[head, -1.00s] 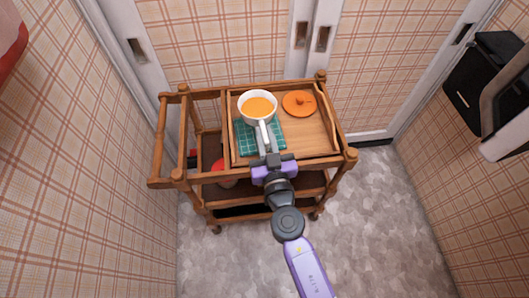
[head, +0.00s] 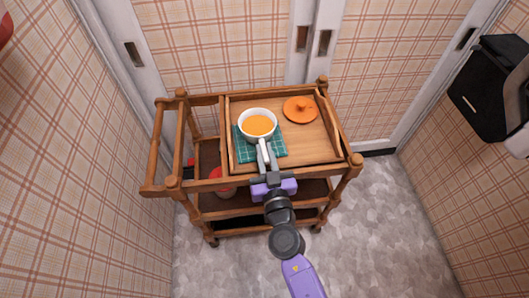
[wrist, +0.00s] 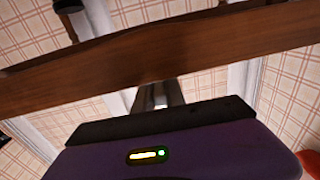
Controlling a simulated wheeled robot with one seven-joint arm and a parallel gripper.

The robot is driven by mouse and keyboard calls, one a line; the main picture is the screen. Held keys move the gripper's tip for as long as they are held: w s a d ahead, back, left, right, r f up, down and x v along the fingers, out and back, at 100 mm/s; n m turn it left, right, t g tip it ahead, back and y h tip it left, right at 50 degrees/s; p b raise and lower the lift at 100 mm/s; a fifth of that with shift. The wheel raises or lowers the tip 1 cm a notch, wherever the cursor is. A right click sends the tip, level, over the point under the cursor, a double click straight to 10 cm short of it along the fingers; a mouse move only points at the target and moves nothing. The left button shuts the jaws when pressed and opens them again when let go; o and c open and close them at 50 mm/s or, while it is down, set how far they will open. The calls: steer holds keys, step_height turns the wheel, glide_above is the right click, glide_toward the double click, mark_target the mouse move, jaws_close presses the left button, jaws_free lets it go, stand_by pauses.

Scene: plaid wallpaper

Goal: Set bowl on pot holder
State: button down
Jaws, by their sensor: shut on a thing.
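The white bowl (head: 257,112) has a handle and holds something orange. In the head view it is over the back part of the green checked pot holder (head: 277,152), which lies in the wooden tray on the cart. I cannot tell whether the bowl touches the pot holder or hangs just above it. The bowl looks upright. My gripper (head: 264,152) comes from the front edge of the cart and is shut on the bowl's handle. In the wrist view the gripper body shows, but the bowl and pot holder are not visible.
An orange lid (head: 300,109) lies in the tray (head: 308,148) at the back right. The wooden cart's front rail (head: 225,183) runs under my gripper, and a wooden bar (wrist: 150,55) crosses the wrist view. A red and white item (head: 222,183) sits on a lower shelf.

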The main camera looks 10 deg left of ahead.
steer(key=shift+f, duration=0.2)
steer(key=c, duration=1.4)
jaws_free()
steer(key=shift+r, duration=0.15)
steer(key=shift+s, duration=0.15)
steer(key=b+v, duration=0.2)
steer(key=v, duration=0.9)
steer(key=shift+s+d+r, duration=0.1)
steer(key=shift+s+d, duration=0.1)
steer(key=shift+s, duration=0.15)
